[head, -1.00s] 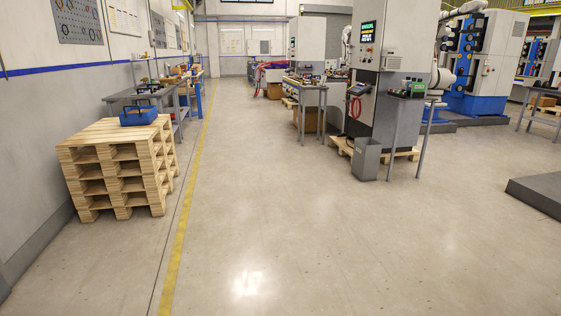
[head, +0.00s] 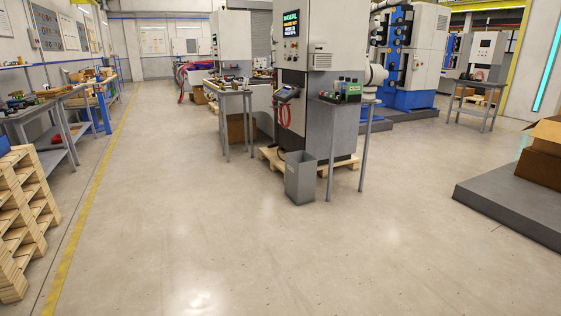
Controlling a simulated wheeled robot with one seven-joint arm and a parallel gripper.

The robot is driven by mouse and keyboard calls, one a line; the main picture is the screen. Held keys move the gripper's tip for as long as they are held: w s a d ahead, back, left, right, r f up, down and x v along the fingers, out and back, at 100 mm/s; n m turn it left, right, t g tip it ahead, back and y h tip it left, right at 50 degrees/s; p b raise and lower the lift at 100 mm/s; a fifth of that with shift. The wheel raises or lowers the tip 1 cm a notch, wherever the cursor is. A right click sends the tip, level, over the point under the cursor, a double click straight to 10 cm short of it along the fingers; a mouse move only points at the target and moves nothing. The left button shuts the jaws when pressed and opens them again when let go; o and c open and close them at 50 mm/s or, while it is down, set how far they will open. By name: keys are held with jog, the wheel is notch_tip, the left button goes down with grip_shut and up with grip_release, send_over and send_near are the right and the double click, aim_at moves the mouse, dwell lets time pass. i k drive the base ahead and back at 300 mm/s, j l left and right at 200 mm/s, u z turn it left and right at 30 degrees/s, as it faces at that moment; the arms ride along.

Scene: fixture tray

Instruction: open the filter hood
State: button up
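I cannot make out a filter hood for certain in the head view. A tall grey machine cabinet (head: 318,80) with a lit display (head: 291,28) stands in the middle distance. A small vented box (head: 321,62) sits on its right side; I cannot tell whether it is a hood. My gripper is not in view.
A grey bin (head: 299,178) and a small side table (head: 350,100) stand before the cabinet. Stacked pallets (head: 22,220) are at the left edge, workbenches (head: 50,108) behind them. A low grey platform (head: 500,200) with a cardboard box (head: 543,155) is at right. The floor between is clear.

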aim_at(313, 48)
jog(key=i, duration=4.15)
jog(key=i+z, duration=0.1)
jog(key=i, duration=0.45)
jog(key=i+j+z, duration=0.15)
jog(key=i, duration=0.4)
